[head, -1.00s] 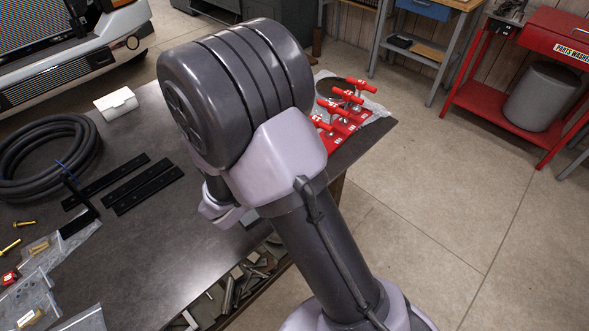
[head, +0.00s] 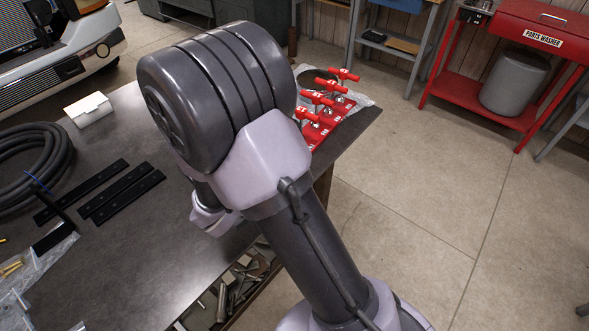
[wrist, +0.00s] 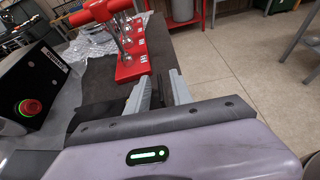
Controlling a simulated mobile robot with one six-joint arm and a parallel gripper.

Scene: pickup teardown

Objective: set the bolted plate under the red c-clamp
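Several red clamps stand in a row near the table's right corner in the head view (head: 322,98), partly hidden by my arm. They also show ahead of my fingers in the wrist view (wrist: 128,68). No plate with bolts can be made out for certain. In the head view my gripper is hidden behind my arm. A dark flat piece (wrist: 90,114) lies left of the fingers, partly hidden.
A black box with a red button (wrist: 28,107) stands close on the left in the wrist view. Black flat bars (head: 121,194), a coiled hose (head: 32,165) and a white box (head: 89,109) lie on the table (head: 150,250). Open floor is at right.

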